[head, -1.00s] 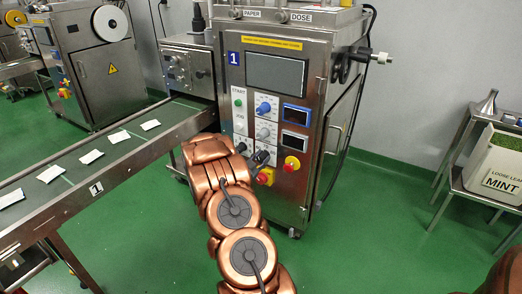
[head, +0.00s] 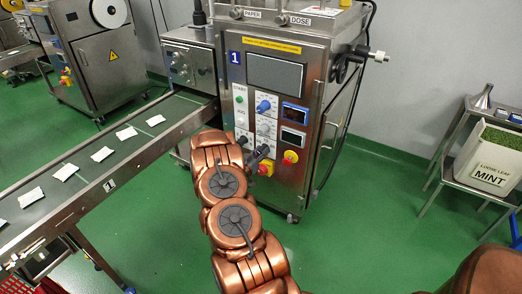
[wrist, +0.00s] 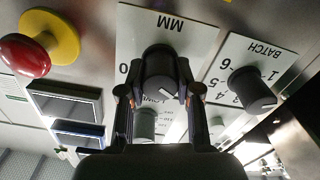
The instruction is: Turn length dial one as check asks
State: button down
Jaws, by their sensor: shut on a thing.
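In the wrist view, which is upside down, my gripper (wrist: 160,90) has its two fingers on either side of a dark round dial (wrist: 160,68) and is shut on it. The dial sits on a white plate marked MM, with a 0 visible at its side. A pale pointer mark shows on the dial's face; the rest of its scale is hidden. A second dark dial (wrist: 252,90), marked BATCH with numbers around it, is apart at the right. In the head view my arm reaches the lower front panel of machine 1 (head: 272,75) and hides the gripped dial.
A red emergency button (wrist: 24,55) on a yellow base is near the gripper. Two small displays (wrist: 65,101) lie below it. In the head view a conveyor (head: 100,185) with several white sachets runs left of my arm. A mint bin (head: 485,165) stands right.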

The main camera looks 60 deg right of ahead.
jog(key=shift+s, duration=0.1)
dwell(0.3)
jog(key=c, duration=0.8)
grip_release()
jog(key=a, duration=1.2)
jog(key=shift+s, duration=0.2)
